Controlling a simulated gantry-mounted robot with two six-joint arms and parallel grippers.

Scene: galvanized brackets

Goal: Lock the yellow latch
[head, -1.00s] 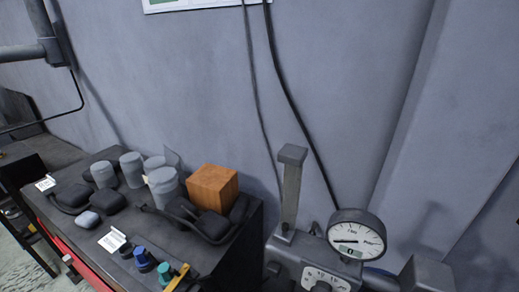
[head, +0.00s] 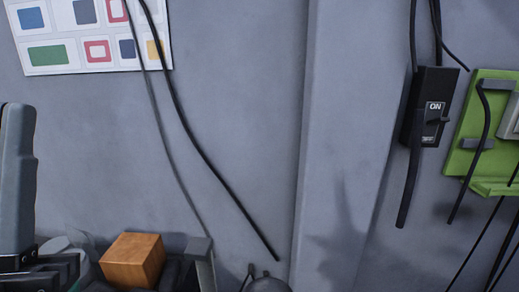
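No yellow latch shows in the head view now. A grey and black arm part, which looks like my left gripper (head: 40,266), stands at the lower left edge. Its fingertips cannot be made out, so I cannot tell whether it is open or shut. It overlaps the view of the objects behind it. My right gripper is not in view.
An orange-brown wooden block (head: 132,260) and a grey upright post (head: 201,264) are at the bottom. A black switch box (head: 430,105) marked ON and a green panel (head: 468,140) hang at right. Black cables (head: 190,125) cross the wall below a sign (head: 90,35).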

